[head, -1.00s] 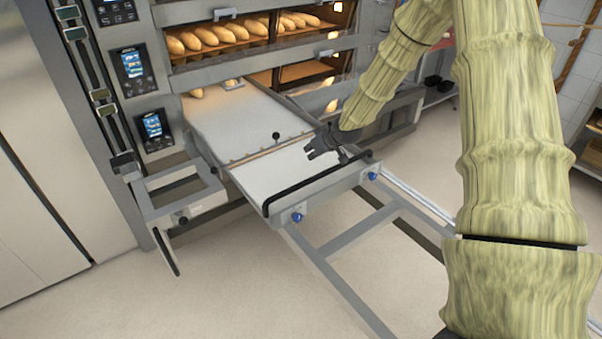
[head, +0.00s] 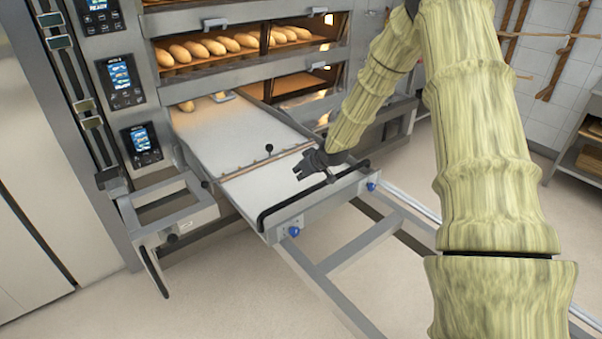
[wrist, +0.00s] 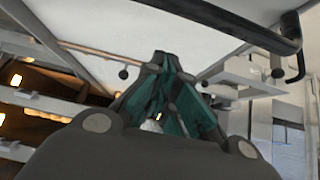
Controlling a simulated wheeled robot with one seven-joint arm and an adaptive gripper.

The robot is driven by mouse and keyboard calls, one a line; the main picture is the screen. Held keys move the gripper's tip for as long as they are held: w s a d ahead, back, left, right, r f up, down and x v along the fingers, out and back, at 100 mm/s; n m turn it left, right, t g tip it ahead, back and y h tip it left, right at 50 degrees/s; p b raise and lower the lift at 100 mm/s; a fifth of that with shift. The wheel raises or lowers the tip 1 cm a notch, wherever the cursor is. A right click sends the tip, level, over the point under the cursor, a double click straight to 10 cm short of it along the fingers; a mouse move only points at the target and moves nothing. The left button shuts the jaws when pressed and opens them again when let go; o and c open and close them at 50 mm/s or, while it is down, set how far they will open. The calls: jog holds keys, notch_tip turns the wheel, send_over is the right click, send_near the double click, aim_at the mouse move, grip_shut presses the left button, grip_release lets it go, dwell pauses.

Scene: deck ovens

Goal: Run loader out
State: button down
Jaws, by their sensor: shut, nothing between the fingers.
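The loader (head: 236,136) is a flat pale belt board in a grey frame, with its inner end inside the lower oven deck. A wooden strip with a black knob (head: 269,149) crosses its belt. Its black handle bar (head: 300,203) runs along the near end, above two blue knobs. My gripper (head: 300,172) is over the near part of the board, close to the handle bar's right half. I cannot tell if it touches the bar. In the wrist view my gripper (wrist: 160,60) is shut and empty, and the handle bar (wrist: 230,22) crosses the upper right.
Loaves (head: 205,47) lie in the deck above. The loader stand's grey rails (head: 350,255) reach toward the near right. A grey bracket frame (head: 165,212) stands left of the loader. Oven control panels (head: 120,80) line the left. The floor at the near left is clear.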

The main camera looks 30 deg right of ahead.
notch_tip(320, 180, down, 6)
jog(key=w+p, duration=0.1)
jog(key=p, duration=0.1)
dwell(0.8)
jog(key=shift+a+f, duration=0.1)
jog(key=shift+a, duration=0.05)
